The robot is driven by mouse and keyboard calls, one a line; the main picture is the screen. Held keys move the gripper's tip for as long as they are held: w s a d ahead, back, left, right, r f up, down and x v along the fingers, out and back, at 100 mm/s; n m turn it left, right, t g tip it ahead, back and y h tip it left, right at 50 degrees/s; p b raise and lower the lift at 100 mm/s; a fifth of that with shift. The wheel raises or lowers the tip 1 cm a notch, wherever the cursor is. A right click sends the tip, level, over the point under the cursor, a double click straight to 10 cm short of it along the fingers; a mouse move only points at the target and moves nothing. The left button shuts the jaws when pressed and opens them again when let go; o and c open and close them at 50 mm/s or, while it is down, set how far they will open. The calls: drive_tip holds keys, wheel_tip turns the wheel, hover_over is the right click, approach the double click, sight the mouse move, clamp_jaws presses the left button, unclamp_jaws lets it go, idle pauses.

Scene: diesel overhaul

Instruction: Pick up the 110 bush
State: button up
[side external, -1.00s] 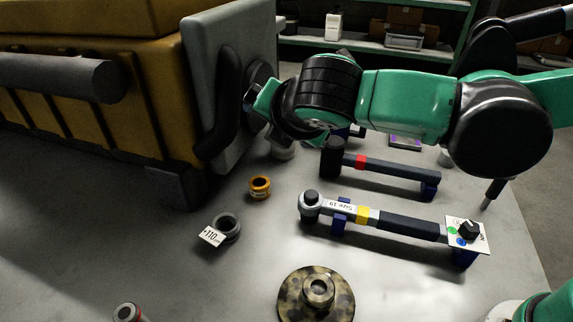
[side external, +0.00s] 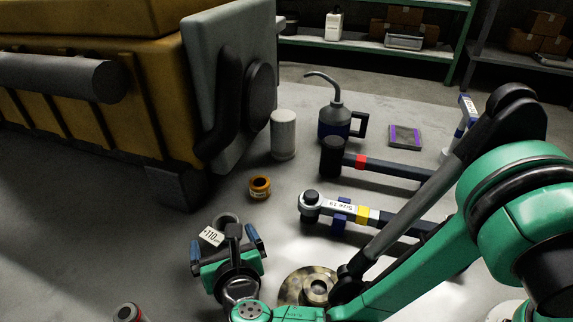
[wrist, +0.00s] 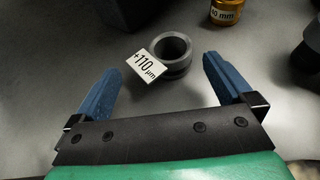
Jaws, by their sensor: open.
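The 110 bush (wrist: 174,52) is a dark grey ring with a white tag reading +110 µm (wrist: 146,66). It stands on the bench, and in the side view the bush (side external: 226,219) shows just beyond my gripper, its lower part partly hidden. My gripper (side external: 224,250) is open, with blue fingers on either side of the near edge of the bush. In the wrist view my gripper (wrist: 163,78) has its fingertips left and right of the bush, with nothing held. The bush sits between and slightly ahead of the fingertips. I cannot tell the gripper's height above the bench.
An orange bush (side external: 260,187) stands behind and right. A torque wrench (side external: 340,211) and hammer (side external: 372,165) lie on holders to the right. A flanged disc (side external: 296,284) lies under my arm. The yellow engine (side external: 90,90) fills the left. A red-ended cylinder (side external: 128,312) is at front left.

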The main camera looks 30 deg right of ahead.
sight(218, 222)
drive_tip(key=x, duration=0.5)
drive_tip(key=c, duration=1)
drive_tip(key=shift+o, duration=0.2)
drive_tip(key=shift+r, duration=0.1)
